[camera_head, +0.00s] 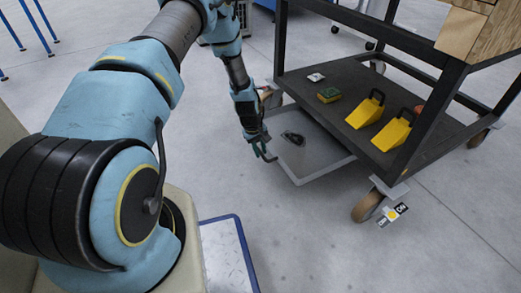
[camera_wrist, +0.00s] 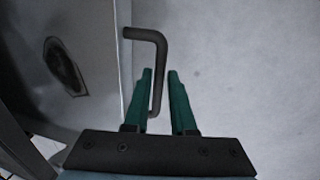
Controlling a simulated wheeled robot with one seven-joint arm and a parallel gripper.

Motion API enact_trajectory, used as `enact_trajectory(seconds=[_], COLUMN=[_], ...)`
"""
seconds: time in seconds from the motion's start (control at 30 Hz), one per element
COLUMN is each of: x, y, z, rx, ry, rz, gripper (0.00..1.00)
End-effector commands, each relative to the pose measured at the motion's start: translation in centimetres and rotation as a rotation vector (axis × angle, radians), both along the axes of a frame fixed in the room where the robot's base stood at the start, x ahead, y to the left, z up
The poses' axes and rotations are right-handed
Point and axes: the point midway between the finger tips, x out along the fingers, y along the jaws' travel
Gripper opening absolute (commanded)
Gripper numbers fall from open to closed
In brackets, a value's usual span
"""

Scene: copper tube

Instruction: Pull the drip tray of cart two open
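The drip tray (camera_head: 316,166) is a shallow grey tray that sticks out from beneath the lower shelf of the dark-framed cart (camera_head: 440,82). A small dark object (camera_head: 293,138) lies in it, and it shows in the wrist view too (camera_wrist: 64,66). My gripper (camera_head: 268,156) is down at the tray's outer edge. In the wrist view, the bent dark handle (camera_wrist: 146,34) comes off the tray's wall (camera_wrist: 119,62). Its bar runs down between the two teal fingers (camera_wrist: 159,72), with a narrow gap showing on each side. The fingers stand apart. Contact with the bar cannot be told.
The cart's lower shelf holds two yellow scoops (camera_head: 365,110), a green-and-yellow sponge (camera_head: 329,95) and a small white item (camera_head: 316,77). A caster wheel (camera_head: 368,206) stands near the tray's front corner, with a floor marker (camera_head: 392,213) beside it. The floor in front of the tray is clear.

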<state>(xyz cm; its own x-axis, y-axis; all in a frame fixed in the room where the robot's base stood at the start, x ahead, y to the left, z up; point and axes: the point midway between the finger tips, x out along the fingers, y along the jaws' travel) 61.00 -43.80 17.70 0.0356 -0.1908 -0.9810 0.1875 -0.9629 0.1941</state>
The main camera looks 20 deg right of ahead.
Motion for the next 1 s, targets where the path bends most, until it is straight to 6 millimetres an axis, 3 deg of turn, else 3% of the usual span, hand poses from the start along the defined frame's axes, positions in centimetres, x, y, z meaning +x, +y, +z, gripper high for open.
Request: enact_trajectory(seconds=[0.37,0.8,1.0], x=[0.1,-0.2,-0.4], y=[0.1,1.6,2.0], z=[0.7,8.5,10.4], rx=[-0.001,-0.001,0.000], ry=[-0.002,-0.001,0.000], rz=[0.000,0.001,0.000], gripper=[0.30,0.30,0.30])
